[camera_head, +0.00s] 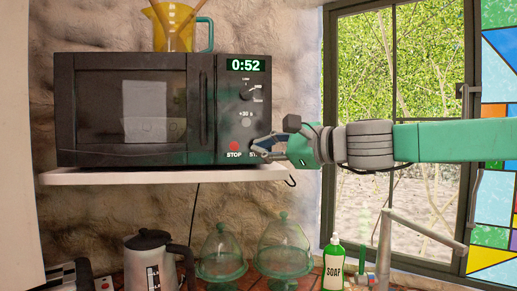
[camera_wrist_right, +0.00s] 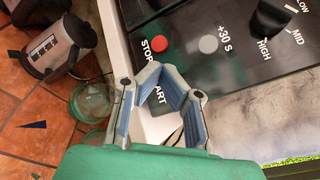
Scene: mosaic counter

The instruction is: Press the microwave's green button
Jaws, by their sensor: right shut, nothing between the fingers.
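The black microwave (camera_head: 130,111) stands on a white shelf, its control panel on the right side. Its display (camera_head: 246,65) reads 0:52. The red stop button (camera_head: 234,145) is visible, also in the right wrist view (camera_wrist_right: 160,44). The green button is hidden behind my fingers; part of the START label shows below them. My right gripper (camera_head: 259,147) is shut and empty, its fingertips at the panel just right of the red button. In the right wrist view the fingertips (camera_wrist_right: 151,74) lie over the start button's place; contact cannot be told. My left gripper is out of view.
A yellow jug (camera_head: 175,27) sits on top of the microwave. The white shelf (camera_head: 160,175) juts out below the panel. A coffee pot (camera_head: 148,258), glass domes (camera_head: 284,245) and a soap bottle (camera_head: 333,263) stand lower down. A window is at right.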

